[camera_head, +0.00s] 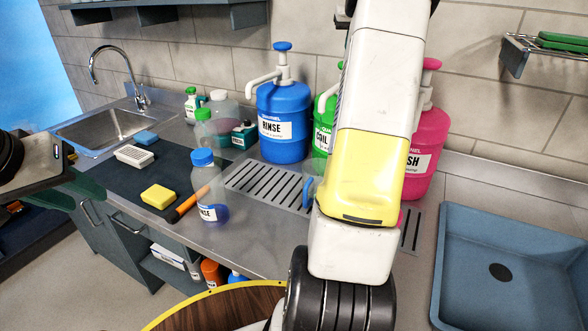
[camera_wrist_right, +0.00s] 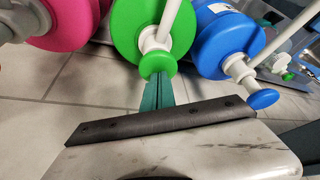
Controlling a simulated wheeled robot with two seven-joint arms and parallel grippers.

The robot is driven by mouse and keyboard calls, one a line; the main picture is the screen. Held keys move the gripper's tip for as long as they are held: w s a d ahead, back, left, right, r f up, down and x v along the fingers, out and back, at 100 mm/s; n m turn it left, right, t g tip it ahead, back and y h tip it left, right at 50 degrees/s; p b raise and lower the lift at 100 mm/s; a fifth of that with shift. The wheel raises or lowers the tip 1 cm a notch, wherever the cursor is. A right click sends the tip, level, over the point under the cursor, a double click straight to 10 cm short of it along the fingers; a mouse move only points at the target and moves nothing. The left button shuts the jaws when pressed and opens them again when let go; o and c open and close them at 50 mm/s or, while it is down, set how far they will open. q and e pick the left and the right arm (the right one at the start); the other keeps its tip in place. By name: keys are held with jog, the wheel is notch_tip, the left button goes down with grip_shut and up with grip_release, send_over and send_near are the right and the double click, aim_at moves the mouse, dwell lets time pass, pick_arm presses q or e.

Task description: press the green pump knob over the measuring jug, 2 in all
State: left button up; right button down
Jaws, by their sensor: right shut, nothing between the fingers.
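The green pump bottle (camera_head: 325,125) stands at the back of the counter in the head view, mostly hidden behind my right arm. In the right wrist view, which is tilted and nearly upside down, the green bottle (camera_wrist_right: 125,25) shows with its green pump knob (camera_wrist_right: 158,64). My right gripper (camera_wrist_right: 163,82) is shut and empty, its teal fingertips at the knob; whether they touch cannot be told. A blue handle-like piece (camera_head: 308,192) beside my right arm may belong to the measuring jug, which is otherwise hidden. My left gripper (camera_head: 82,192) is open and empty at the left.
The blue RINSE bottle (camera_head: 284,110) and the pink bottle (camera_head: 428,140) flank the green one. A clear blue-capped bottle (camera_head: 207,190), a yellow sponge (camera_head: 158,196) and an orange-handled brush (camera_head: 187,206) are left of the slotted drain (camera_head: 262,180). A blue basin (camera_head: 510,225) is at right.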

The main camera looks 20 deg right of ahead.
jog(key=shift+f, duration=0.35)
jog(key=shift+r, duration=0.1)
jog(key=shift+r, duration=2.65)
jog(key=shift+f, duration=0.1)
jog(key=shift+f, duration=2.6)
jog(key=shift+r, duration=2.7)
